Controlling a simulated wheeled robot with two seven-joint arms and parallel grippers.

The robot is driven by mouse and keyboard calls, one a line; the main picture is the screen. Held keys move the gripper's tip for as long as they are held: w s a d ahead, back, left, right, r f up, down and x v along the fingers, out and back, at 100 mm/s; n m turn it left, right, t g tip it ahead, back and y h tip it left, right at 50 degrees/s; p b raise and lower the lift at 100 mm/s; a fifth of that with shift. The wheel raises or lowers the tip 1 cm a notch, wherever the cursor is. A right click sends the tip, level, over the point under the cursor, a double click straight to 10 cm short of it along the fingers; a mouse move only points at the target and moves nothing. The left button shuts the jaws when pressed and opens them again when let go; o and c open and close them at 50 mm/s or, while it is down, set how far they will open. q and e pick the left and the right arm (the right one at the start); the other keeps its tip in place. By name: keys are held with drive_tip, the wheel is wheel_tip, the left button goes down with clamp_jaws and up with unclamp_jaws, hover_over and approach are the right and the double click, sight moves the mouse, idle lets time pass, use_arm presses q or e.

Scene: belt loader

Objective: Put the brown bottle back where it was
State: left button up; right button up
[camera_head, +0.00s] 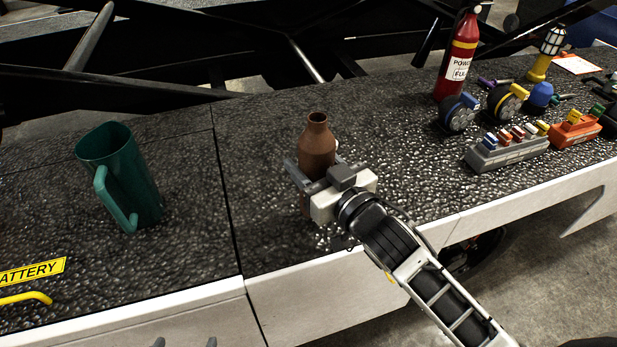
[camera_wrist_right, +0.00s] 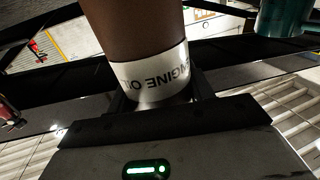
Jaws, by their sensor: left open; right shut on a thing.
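The brown bottle (camera_head: 317,147) is upright in the head view, over the dark textured belt loader top. My right gripper (camera_head: 312,175) is shut around its lower body. The gripper hides most of its base, so I cannot tell whether it touches the surface. In the right wrist view the bottle (camera_wrist_right: 140,30) fills the upper middle, with a white "ENGINE OIL" label between the fingers. My left gripper (camera_head: 184,342) shows only as two grey fingertips, apart and empty, at the bottom edge of the head view.
A green jug (camera_head: 125,175) stands to the left. A red fire extinguisher (camera_head: 458,55), round reels (camera_head: 458,113), a grey block with coloured parts (camera_head: 507,150) and an orange one (camera_head: 574,130) stand to the right. The surface around the bottle is clear.

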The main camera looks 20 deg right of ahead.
drive_tip(key=shift+w+a+f, duration=0.1)
drive_tip(key=shift+w+f, duration=0.1)
drive_tip(key=shift+f, duration=0.05)
drive_tip(key=shift+w+a+f, duration=0.1)
drive_tip(key=shift+w+f, duration=0.1)
drive_tip(key=shift+f, duration=1.6)
drive_tip(key=shift+f, duration=0.15)
drive_tip(key=o, duration=1.2)
